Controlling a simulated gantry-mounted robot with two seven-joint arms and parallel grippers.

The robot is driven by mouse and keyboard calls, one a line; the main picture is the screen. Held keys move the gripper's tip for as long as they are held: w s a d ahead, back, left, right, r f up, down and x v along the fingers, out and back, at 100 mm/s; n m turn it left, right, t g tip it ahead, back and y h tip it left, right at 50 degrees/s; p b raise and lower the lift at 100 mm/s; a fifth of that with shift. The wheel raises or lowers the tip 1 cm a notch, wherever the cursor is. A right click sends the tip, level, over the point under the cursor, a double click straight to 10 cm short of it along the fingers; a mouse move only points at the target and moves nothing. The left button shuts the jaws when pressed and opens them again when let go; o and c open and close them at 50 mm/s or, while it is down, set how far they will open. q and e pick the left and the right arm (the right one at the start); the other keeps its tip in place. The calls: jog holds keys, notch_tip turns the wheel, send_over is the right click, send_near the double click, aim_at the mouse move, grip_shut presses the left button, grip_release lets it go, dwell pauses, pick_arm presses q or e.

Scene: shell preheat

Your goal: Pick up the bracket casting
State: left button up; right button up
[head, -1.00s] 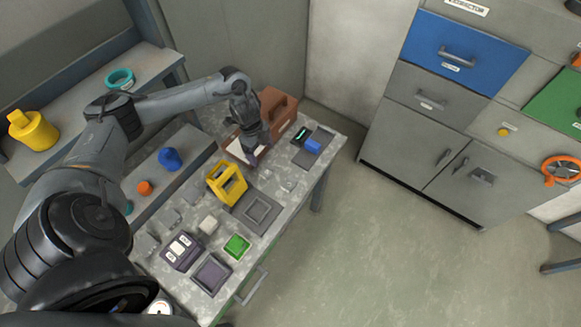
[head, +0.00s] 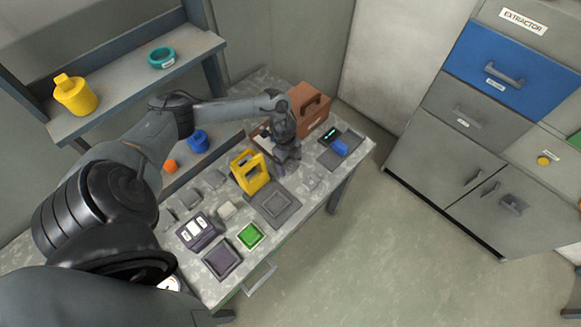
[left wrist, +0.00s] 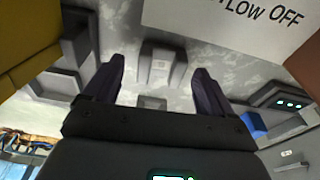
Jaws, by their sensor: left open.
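A grey L-shaped or stepped block (left wrist: 160,65), which looks like the bracket casting, lies on the bench between my left fingers in the left wrist view. A smaller grey piece (left wrist: 152,102) shows just below it. In the head view, a similar grey piece (head: 313,184) lies right of the grey square pad. My left gripper (left wrist: 154,88) is open and empty, its dark purple fingers apart above the bench. In the head view, the left gripper (head: 282,168) hangs between the yellow frame and the brown box. My right gripper is not in view.
The yellow frame (head: 250,172) stands close left of the gripper, by the grey pad (head: 273,203). The brown box (head: 311,104) is behind. A white sign (left wrist: 245,20) partly reads "LOW OFF".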

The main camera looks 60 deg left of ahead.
pick_arm(q)
jog(key=shift+f, duration=0.2)
jog(key=shift+c, duration=0.3)
jog(key=c, duration=1)
jog(key=shift+c, duration=0.6)
jog(key=shift+r, duration=0.2)
